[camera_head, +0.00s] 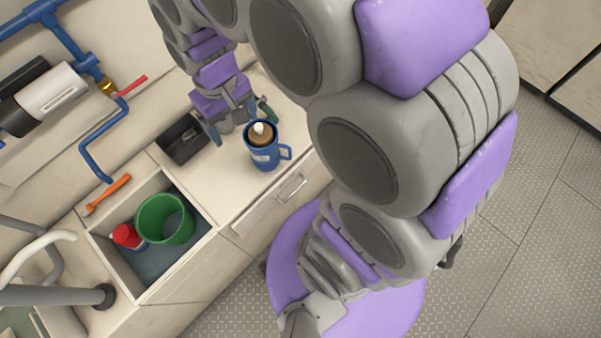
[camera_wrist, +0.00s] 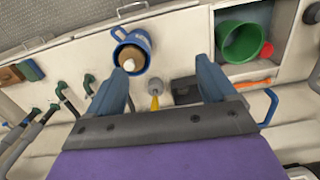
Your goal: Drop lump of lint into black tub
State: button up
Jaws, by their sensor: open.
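My gripper (camera_head: 238,122) is open, fingers spread above the counter; it also shows in the wrist view (camera_wrist: 162,66). A small round grey lump (camera_wrist: 155,84) lies on the counter between the fingers, with a yellow piece beside it; it may be the lint, but I cannot tell for sure. The head view does not show it clearly. The black tub (camera_head: 183,138) is left of my gripper; in the wrist view (camera_wrist: 186,88) a finger partly covers it. A blue mug (camera_head: 262,157) holds something brown and a whitish piece (camera_head: 258,128); it also shows in the wrist view (camera_wrist: 117,34).
A recessed bin (camera_head: 202,238) holds a green bucket (camera_head: 165,219) and a red-capped item (camera_head: 126,236). An orange-handled tool (camera_head: 108,195) lies beside it. Blue pipes (camera_head: 95,138) run along the wall. Green-handled valves (camera_wrist: 68,93) show left in the wrist view.

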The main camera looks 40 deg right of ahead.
jog(key=s+d+m, duration=0.1)
jog(key=s, duration=0.8)
jog(key=s+d+r+g, duration=0.1)
jog(key=s+d, duration=0.1)
jog(key=s, duration=0.7)
jog(key=shift+s+d+r+m, duration=0.15)
jog(key=shift+s+r+m, duration=0.15)
jog(key=shift+m, duration=0.1)
jog(key=shift+a, duration=0.3)
jog(key=shift+d, duration=0.1)
jog(key=shift+c, duration=0.2)
